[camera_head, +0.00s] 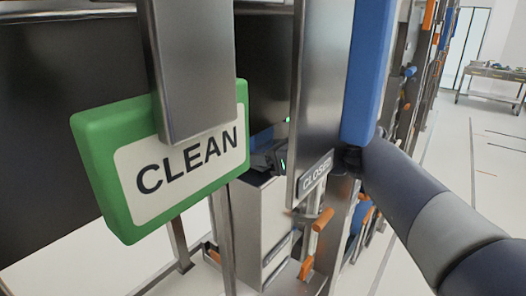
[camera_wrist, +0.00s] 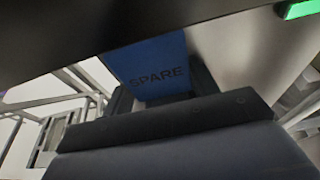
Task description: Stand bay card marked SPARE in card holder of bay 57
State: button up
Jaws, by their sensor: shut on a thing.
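The blue card marked SPARE (camera_wrist: 158,62) is between the fingers of my gripper (camera_wrist: 163,90) in the wrist view. My gripper is shut on it. The card's far part is cut off by a dark panel edge across the top of that view. In the head view my gripper (camera_head: 268,158) shows only in part, behind the steel posts, with a bit of blue (camera_head: 262,136) beside it. A green-framed card marked CLEAN (camera_head: 190,170) is close in front, with a steel upright (camera_head: 195,70) overlapping it. No bay number 57 is readable, and I cannot tell which holder is that bay's.
A steel post (camera_head: 318,90) bears a CLOSED plate (camera_head: 316,176), close by my arm. A blue upright (camera_head: 368,70) stands to its right. Orange handles (camera_head: 318,232) are below. A green light (camera_wrist: 300,9) is at the upper right in the wrist view. Floor is clear at far right.

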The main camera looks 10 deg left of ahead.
jog(key=shift+f, duration=0.2)
jog(key=shift+f, duration=0.2)
jog(key=o, duration=1.1)
jog(key=shift+d+r, duration=0.2)
jog(key=shift+r, duration=0.1)
jog(key=b+v, duration=0.2)
jog(key=v, duration=0.9)
jog(key=shift+d, duration=0.25)
jog(key=shift+s+r, duration=0.1)
